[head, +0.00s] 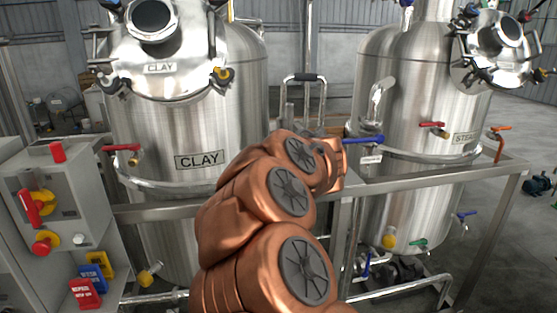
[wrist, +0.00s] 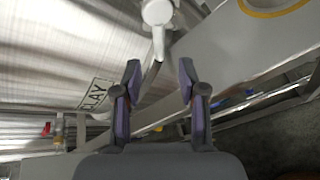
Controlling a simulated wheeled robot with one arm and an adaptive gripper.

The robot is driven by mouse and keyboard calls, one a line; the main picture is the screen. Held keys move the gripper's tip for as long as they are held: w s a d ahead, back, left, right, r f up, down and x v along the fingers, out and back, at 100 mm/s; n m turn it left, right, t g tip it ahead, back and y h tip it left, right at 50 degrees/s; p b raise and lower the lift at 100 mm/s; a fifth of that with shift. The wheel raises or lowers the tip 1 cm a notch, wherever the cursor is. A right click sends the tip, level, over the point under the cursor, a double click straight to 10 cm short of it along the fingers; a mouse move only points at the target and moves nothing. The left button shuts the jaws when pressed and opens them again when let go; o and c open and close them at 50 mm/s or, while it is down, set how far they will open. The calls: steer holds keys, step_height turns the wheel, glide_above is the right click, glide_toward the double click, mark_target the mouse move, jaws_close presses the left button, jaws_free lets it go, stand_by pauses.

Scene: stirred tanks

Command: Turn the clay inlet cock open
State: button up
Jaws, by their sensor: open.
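The clay tank (head: 190,120) is a steel vessel with a CLAY plate (head: 199,160) on its side. Left of the plate, a cock with a red lever (head: 121,147) and brass body sits on the tank wall, its lever roughly level. In the wrist view, a small red and brass fitting (wrist: 50,128), likely this cock, shows at the far left beyond the CLAY plate (wrist: 95,94). My gripper (wrist: 158,75) is open and empty, well right of that fitting. A pale round-ended part (wrist: 157,12) is ahead of the fingers; I cannot tell what it is. My arm hides the gripper in the head view.
A steel rail (head: 440,178) runs before the tanks. A control box (head: 60,195) with switches stands at left. The steam tank (head: 410,110) at right carries a red lever (head: 433,125). A blue lever (head: 363,140) sits close to my arm.

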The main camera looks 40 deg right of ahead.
steer(key=shift+v, duration=1.85)
steer(key=shift+c, duration=0.2)
